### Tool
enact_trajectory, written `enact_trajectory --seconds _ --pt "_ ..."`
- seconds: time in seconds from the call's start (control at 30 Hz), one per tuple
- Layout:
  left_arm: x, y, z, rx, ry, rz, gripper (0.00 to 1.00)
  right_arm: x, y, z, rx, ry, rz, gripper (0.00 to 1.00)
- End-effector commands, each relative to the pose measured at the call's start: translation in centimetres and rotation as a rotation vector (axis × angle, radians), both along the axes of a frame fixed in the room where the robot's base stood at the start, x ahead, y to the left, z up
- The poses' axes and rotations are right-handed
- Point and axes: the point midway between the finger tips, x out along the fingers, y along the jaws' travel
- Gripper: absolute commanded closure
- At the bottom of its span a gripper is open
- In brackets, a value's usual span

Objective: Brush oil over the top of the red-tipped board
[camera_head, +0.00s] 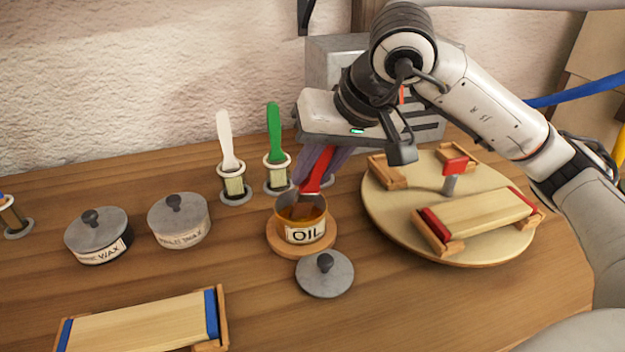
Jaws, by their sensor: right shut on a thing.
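The red-tipped board (478,215) lies between wooden end blocks on a round turntable (385,216) at the right. My right gripper (320,168) reaches down over the open oil pot (304,234), shut on a brush with a red handle (316,182). The brush's lower end is down inside the pot's rim, and its bristles are hidden. The pot holds amber oil and stands on a round wooden coaster. Its grey lid (325,275) lies on the table in front. My left gripper is not in view.
White (227,140) and green (274,133) brushes stand in holders behind the pot. Two lidded tins (98,240) (178,222) stand left. A blue-tipped board (137,326) lies front left. A red-topped post (455,168) rises from the turntable behind the red-tipped board. A grey box stands behind my arm.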

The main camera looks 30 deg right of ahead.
Motion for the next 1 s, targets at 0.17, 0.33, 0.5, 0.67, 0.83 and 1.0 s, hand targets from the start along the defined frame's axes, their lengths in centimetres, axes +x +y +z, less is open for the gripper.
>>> enact_trajectory --seconds 0.17,0.33,0.5,0.67,0.83,1.0 --pt "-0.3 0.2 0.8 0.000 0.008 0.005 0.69 0.0 0.0 1.9 0.001 0.000 0.000 1.00" --pt "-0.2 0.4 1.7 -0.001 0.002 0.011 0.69 0.0 0.0 3.2 0.001 0.000 0.000 1.00" --pt "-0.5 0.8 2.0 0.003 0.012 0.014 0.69 0.0 0.0 4.6 0.001 0.000 0.000 1.00" --pt "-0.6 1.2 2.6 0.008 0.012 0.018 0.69 0.0 0.0 5.9 0.000 0.000 -0.001 1.00" --pt "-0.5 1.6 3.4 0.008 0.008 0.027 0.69 0.0 0.0 7.2 0.000 0.000 0.000 1.00" --pt "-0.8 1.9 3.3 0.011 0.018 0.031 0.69 0.0 0.0 8.0 0.000 0.001 0.000 1.00"
